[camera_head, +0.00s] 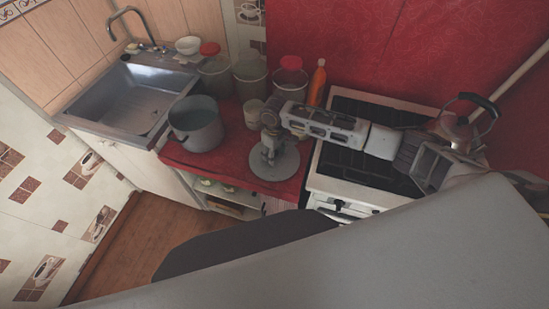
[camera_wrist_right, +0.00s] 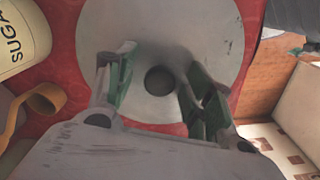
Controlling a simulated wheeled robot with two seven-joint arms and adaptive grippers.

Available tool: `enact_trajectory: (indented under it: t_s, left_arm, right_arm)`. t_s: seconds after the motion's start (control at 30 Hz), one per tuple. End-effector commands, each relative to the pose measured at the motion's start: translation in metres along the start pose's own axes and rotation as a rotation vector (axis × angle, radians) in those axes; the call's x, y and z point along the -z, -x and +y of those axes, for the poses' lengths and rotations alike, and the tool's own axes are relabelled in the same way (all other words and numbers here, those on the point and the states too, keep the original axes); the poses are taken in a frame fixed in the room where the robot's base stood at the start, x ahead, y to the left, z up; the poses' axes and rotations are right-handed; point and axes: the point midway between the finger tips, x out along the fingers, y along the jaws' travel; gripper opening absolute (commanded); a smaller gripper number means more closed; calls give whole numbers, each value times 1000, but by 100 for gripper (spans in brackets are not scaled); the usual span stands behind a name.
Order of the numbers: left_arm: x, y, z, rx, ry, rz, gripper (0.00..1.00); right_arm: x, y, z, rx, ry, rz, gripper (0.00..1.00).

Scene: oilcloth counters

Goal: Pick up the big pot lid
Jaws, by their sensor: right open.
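The big pot lid (camera_head: 285,166) is a flat grey metal disc lying on the red oilcloth counter, just left of the stove. In the right wrist view the lid (camera_wrist_right: 200,28) fills the upper middle, with its dark round knob (camera_wrist_right: 160,80) in the centre. My right gripper (camera_head: 268,150) is directly above the lid and hides part of it. In the wrist view the right gripper (camera_wrist_right: 153,85) is open, with one finger on each side of the knob. I cannot tell whether the fingers touch the lid. My left gripper is not in view.
A grey pot (camera_head: 196,124) stands left of the lid. A sugar canister (camera_wrist_right: 22,38) and a mug (camera_head: 253,113) are close by. The stove (camera_head: 352,168) with a kettle (camera_head: 459,128) is right.

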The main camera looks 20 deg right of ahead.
Motion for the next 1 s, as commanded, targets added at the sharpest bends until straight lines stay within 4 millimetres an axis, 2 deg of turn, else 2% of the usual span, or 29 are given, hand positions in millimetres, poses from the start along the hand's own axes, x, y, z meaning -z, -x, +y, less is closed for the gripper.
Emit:
enact_trajectory:
  t_s: [0.33,0.73,0.77,1.0]
  left_arm:
    - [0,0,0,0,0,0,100]
    - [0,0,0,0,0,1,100]
    - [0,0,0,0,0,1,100]
    - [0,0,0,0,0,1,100]
  right_arm:
    - [0,0,0,0,0,0,53]
    - [0,0,0,0,0,0,2]
    - [0,0,0,0,0,0,0]
    - [0,1,0,0,0,1,0]
